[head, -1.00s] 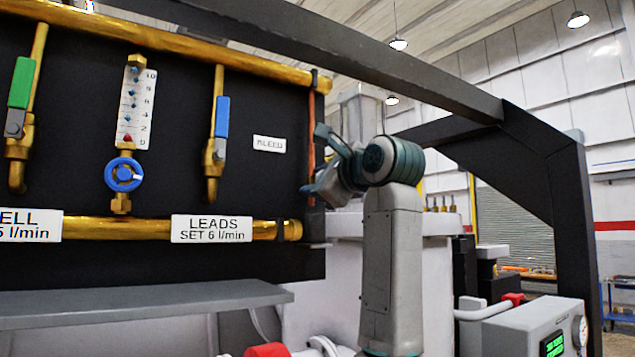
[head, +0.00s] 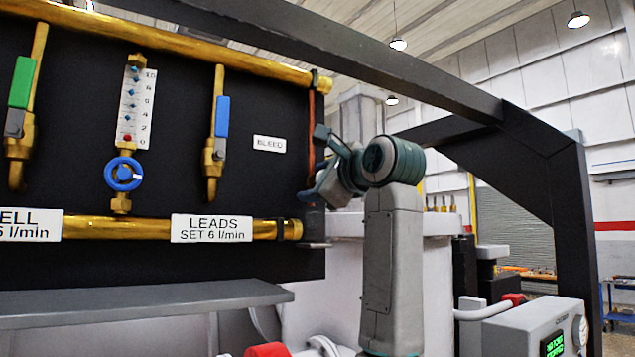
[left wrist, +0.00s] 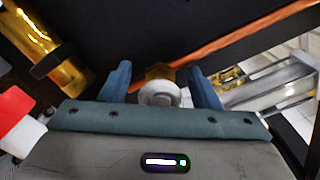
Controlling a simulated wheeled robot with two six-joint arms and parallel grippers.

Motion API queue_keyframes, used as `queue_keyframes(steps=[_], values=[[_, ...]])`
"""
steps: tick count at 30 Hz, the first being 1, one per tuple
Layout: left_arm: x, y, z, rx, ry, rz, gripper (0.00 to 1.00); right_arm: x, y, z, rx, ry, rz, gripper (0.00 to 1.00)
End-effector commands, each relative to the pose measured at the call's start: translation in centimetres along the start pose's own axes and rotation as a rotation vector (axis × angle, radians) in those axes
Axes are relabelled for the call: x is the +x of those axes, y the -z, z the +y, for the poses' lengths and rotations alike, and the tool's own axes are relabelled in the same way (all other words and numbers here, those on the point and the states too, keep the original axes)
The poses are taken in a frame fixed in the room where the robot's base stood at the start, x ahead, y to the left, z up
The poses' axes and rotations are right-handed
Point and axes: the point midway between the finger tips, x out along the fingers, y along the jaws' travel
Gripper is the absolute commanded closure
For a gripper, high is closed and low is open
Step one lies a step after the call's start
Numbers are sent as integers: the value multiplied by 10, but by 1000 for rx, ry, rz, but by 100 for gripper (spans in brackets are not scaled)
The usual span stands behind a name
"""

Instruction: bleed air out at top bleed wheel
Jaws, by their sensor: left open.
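My left gripper (head: 315,165) is at the right edge of the black panel, beside the BLEED label (head: 269,144) and a thin copper pipe (head: 311,128). Its two fingers are apart. In the left wrist view, a small round pale knob on a brass fitting (left wrist: 160,92) lies between the fingers of the left gripper (left wrist: 160,86). This looks like the bleed wheel; I cannot tell whether the fingers touch it. In the head view the wheel is not clearly visible near the gripper. My right gripper is not in view.
The black panel carries an upper brass pipe (head: 190,45), a lower brass pipe (head: 130,229), a blue flow wheel (head: 123,174), a green lever (head: 21,82) and a blue lever (head: 222,116). A grey shelf (head: 140,300) juts out below. A dark frame beam (head: 400,75) crosses overhead.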

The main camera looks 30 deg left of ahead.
Motion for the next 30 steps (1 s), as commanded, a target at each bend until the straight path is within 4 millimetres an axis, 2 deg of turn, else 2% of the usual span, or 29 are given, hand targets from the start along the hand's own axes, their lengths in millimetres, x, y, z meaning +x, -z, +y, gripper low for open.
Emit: queue_keyframes(steps=[5, 12, 18, 23, 30], values=[[-20, 2, 2, -2, 3, 3, 44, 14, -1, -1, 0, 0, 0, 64], [-70, 3, 3, -1, 3, 3, 44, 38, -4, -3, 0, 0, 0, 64], [-99, 2, 2, 0, 2, 1, 44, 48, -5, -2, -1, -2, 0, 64], [-107, 1, 1, 1, 0, 1, 44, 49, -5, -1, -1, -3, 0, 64], [-107, 1, 0, 1, -1, 1, 44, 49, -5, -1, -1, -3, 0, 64]])
